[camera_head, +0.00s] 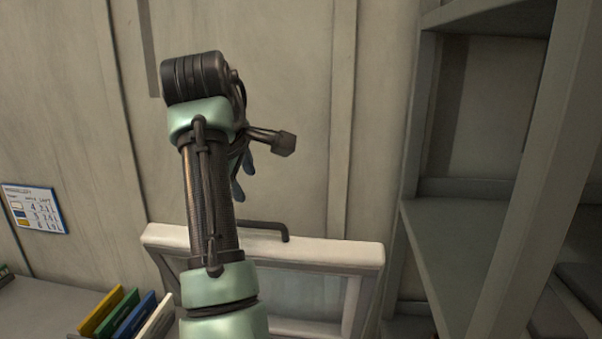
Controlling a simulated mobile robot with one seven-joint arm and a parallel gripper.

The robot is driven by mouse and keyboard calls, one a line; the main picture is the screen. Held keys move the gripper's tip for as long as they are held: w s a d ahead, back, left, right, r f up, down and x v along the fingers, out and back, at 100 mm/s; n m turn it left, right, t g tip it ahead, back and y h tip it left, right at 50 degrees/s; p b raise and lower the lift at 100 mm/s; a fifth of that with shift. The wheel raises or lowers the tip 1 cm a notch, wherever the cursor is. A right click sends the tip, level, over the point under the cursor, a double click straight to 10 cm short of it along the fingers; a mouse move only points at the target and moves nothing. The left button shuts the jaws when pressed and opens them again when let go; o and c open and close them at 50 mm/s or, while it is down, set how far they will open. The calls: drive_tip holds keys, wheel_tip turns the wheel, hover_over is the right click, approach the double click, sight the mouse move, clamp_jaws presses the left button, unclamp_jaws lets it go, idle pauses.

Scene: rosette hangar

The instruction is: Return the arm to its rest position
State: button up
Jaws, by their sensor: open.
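My arm (212,200) rises upright in the middle-left of the head view, with mint-green collars, a dark ribbed tube and a dark joint at the top. My gripper (243,180) is partly hidden behind the arm. Its two blue-grey fingers point downward, apart from each other, and I see nothing between them. A dark block on a short stalk sticks out to the right of the wrist.
A white-framed case with a glassy front (330,254) and a dark handle stands behind the arm. A grey shelf unit (452,235) is at right. Coloured folders (125,315) stand on a counter (45,300) at lower left. A chart (35,208) hangs on the wall.

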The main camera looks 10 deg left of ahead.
drive_tip(key=s+d+r+m+t+y+b, duration=0.1)
drive_tip(key=s+d+r+m+t+b, duration=0.3)
drive_tip(key=s+d+r+m+t, duration=0.95)
drive_tip(key=s+r+t, duration=0.1)
drive_tip(key=s, duration=0.4)
drive_tip(key=s+d+r+m+t+h, duration=0.1)
drive_tip(key=s+d+r+m+t, duration=0.1)
drive_tip(key=s+t, duration=0.2)
drive_tip(key=s, duration=0.3)
drive_tip(key=shift+s+r+h+b, duration=0.15)
drive_tip(key=shift+r+h+b, duration=0.15)
drive_tip(key=shift+r, duration=0.1)
drive_tip(key=shift+m+t, duration=0.25)
